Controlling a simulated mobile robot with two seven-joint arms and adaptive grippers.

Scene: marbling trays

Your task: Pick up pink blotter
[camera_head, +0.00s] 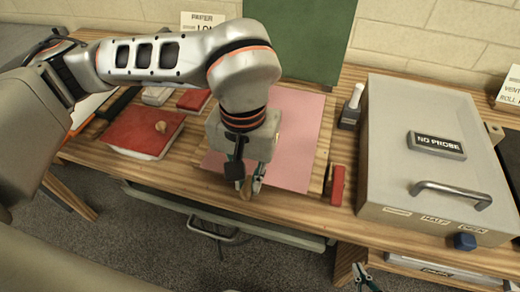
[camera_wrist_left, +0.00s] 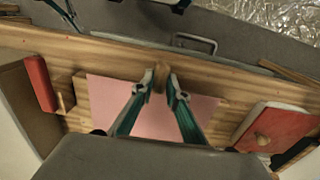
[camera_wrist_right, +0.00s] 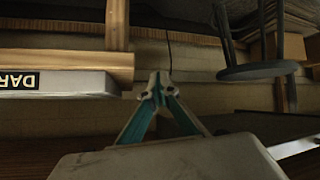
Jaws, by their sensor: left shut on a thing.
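The pink blotter (camera_head: 297,125) is a flat pink sheet on the wooden table, partly hidden under my left arm. It also shows in the left wrist view (camera_wrist_left: 112,98), behind the fingers. My left gripper (camera_head: 249,187) points down at its front edge. Its fingertips (camera_wrist_left: 160,80) are closed on a small brown wooden knob (camera_wrist_left: 160,73) at that edge. I cannot see clearly how the knob joins the sheet. My right gripper (camera_head: 366,278) is low in front of the table, away from the blotter. In the right wrist view its fingertips (camera_wrist_right: 160,86) meet with nothing between them.
A red block with a wooden knob (camera_head: 143,130) lies left of the blotter. A smaller red block (camera_head: 337,184) and a white-topped bottle (camera_head: 351,107) stand right of it. A large grey box (camera_head: 395,150) with a handle fills the table's right. A green panel (camera_head: 302,40) stands behind.

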